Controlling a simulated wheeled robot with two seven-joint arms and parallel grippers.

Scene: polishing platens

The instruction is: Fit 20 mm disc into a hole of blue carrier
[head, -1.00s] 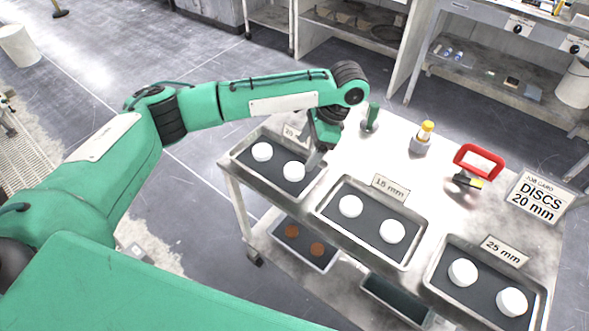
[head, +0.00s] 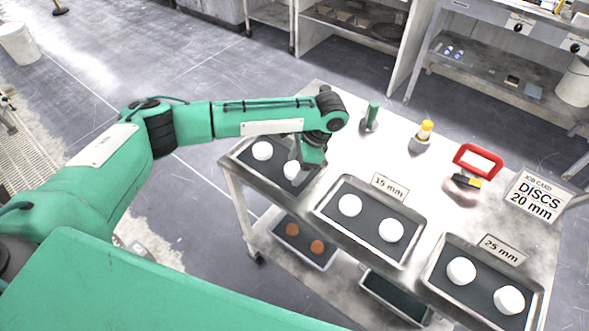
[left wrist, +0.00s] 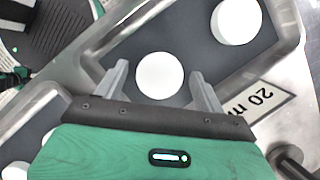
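The left tray (head: 238,158) holds two white discs; its label (left wrist: 262,99) reads "20 m" in the left wrist view, partly cut off. My left gripper (head: 300,166) is low over this tray, at the right-hand disc (head: 291,170). In the left wrist view the gripper (left wrist: 160,76) is open, with one finger on each side of that disc (left wrist: 160,84) and gaps between. The other 20 mm disc (head: 262,151) lies apart from it; it also shows in the wrist view (left wrist: 237,20). No blue carrier is in view. My right gripper is not in view.
A 15 mm tray (head: 369,242) and a 25 mm tray (head: 436,287) hold two white discs each. Behind stand a green bottle (head: 371,115), a yellow-capped bottle (head: 424,134), a red-framed item (head: 477,160) and a job card (head: 536,197) reading "DISCS 20 mm".

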